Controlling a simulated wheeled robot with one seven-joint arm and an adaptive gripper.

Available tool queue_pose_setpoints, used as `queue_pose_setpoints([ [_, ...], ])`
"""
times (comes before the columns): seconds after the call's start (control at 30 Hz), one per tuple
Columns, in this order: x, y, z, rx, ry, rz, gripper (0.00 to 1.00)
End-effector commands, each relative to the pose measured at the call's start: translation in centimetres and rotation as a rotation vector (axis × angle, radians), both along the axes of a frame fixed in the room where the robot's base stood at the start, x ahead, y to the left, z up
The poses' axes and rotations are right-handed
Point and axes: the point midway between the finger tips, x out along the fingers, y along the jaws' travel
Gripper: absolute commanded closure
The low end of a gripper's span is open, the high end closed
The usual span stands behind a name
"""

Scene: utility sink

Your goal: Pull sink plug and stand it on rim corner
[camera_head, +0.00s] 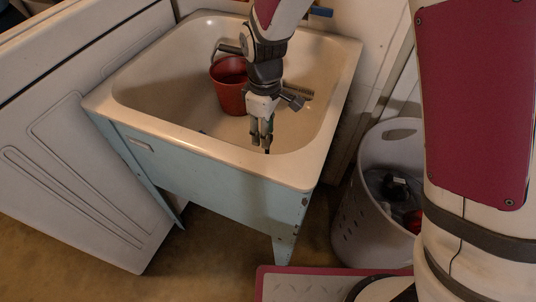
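The sink (225,150) is a cream basin on a pale blue-green stand, with a wide rim and a front right corner (301,178). My gripper (262,146) points down over the front part of the basin, close to the inner edge of the front rim. Its fingers look close together, but I cannot tell whether they are shut or hold anything. A small dark spot (203,132) shows just inside the front rim, left of my gripper; I cannot tell whether it is the plug. No plug is clearly visible, and the drain is hidden.
A red bucket (229,88) stands in the basin behind and left of my gripper. A ribbed brush-like item (299,90) lies toward the right side. A white appliance (75,165) is at left; a grey laundry basket (358,215) is at right. The front rim looks clear.

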Motion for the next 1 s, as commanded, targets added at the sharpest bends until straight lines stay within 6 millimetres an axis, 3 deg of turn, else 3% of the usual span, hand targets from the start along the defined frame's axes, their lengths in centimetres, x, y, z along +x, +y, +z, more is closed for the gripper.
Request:
queue_pose_setpoints([
  [0.1,0.0,0.0,-1.6,0.0,0.001,-0.001,0.66],
  [0.37,0.0,-0.2,-2.9,0.0,0.0,-0.001,0.66],
  [0.7,0.0,-0.5,-7.2,-0.001,0.0,-0.001,0.66],
  [0.93,0.0,-0.5,-7.2,0.001,-0.001,-0.001,0.66],
  [1.0,0.0,-0.5,-7.2,0.001,-0.001,-0.001,0.82],
])
